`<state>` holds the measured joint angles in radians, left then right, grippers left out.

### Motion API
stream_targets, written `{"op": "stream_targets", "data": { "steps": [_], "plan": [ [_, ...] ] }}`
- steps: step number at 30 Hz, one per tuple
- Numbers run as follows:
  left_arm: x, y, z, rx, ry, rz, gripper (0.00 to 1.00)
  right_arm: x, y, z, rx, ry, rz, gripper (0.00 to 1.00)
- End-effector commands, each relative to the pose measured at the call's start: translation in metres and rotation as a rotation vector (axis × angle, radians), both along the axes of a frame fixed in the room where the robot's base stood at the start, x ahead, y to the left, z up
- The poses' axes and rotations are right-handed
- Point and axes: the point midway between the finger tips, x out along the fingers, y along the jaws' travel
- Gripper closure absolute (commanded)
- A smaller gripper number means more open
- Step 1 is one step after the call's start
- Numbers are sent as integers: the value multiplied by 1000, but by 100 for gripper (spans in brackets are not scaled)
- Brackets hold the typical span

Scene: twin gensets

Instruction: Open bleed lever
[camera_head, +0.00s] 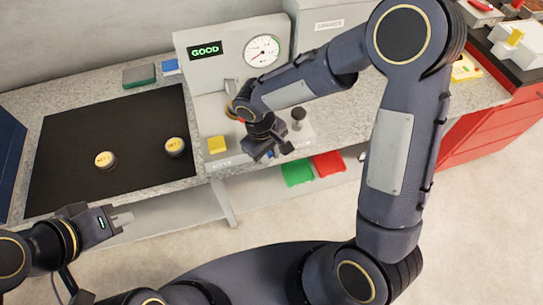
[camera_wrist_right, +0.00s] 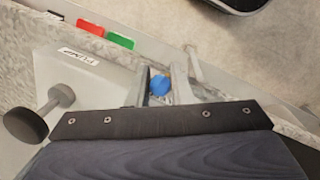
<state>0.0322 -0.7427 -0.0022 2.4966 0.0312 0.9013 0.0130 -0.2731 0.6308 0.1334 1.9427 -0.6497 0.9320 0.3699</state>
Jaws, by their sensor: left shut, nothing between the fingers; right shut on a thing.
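The grey test stand (camera_head: 205,78) has a green "GOOD" display and a round gauge (camera_head: 262,51). My right gripper (camera_head: 272,155) is at the front edge of its base. In the right wrist view its fingers (camera_wrist_right: 160,88) are closed around a small blue knob (camera_wrist_right: 160,85), which I take to be the bleed lever's end. The rest of the lever is hidden by the gripper. A dark-knobbed handle (camera_head: 298,114) stands to the right of the gripper; it also shows in the right wrist view (camera_wrist_right: 40,115). My left gripper (camera_head: 122,218) is shut and empty, low at the left.
A black mat (camera_head: 70,150) on the counter carries two yellow-topped round parts (camera_head: 105,159). A yellow block (camera_head: 217,145) sits on the stand's base. A red cabinet (camera_head: 480,135) stands at right.

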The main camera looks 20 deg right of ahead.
Motion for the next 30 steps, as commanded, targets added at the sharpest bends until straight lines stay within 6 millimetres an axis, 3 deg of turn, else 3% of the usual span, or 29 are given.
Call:
{"op": "stream_targets", "data": {
  "steps": [8,9,14,23,30],
  "plan": [
    [0,0,0,0,0,0,100,0,0,0,-5,1,-1,100],
    [0,0,0,0,0,0,100,0,0,0,-5,1,-1,79],
    [0,0,0,0,0,0,100,0,0,0,-4,1,-1,60],
    [0,0,0,0,0,0,100,0,1,3,-4,-1,-1,60],
    [0,0,0,0,0,0,100,3,6,37,-2,-6,1,60]
  ]
}}
